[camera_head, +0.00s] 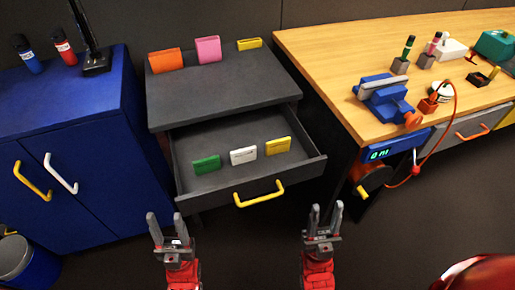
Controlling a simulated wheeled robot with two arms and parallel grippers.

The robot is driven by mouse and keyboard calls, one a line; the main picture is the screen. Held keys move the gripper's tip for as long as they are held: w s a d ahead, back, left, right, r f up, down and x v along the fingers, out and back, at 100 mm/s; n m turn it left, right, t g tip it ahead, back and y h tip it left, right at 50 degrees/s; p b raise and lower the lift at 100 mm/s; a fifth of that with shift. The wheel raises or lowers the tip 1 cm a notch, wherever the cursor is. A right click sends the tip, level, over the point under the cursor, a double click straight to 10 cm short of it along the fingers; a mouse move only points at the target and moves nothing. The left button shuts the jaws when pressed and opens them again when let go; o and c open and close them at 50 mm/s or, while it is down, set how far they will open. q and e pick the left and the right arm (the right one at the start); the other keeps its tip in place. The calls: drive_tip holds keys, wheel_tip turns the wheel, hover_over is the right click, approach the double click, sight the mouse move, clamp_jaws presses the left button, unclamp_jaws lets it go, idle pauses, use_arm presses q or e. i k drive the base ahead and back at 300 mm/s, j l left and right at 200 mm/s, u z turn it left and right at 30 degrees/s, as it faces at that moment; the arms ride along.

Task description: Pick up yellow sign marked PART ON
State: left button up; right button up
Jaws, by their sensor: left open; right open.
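A yellow sign (277,146) stands in the open drawer (312,160) of the dark grey cabinet, at the right end of a row with a white sign (243,155) and a green sign (207,164). The marking on it is too small to read. My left gripper (166,215) is open and empty, in front of the drawer's left side. My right gripper (326,206) is open and empty, in front of and to the right of the drawer. Both are apart from the signs.
The drawer front has a yellow handle (259,194). Orange (166,61) and pink (208,49) pieces stand on the cabinet top (220,88). A blue cabinet (75,130) is at left. A wooden workbench (330,60) with a blue vise (383,98) is at right.

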sight(273, 147)
drive_tip(key=j+z, duration=0.25)
drive_tip(key=j, duration=0.3)
drive_tip(key=j+z, duration=0.25)
drive_tip(key=j, duration=0.3)
drive_tip(key=k+j+z, duration=0.1)
drive_tip(key=j+z, duration=0.15)
drive_tip(key=j, duration=0.3)
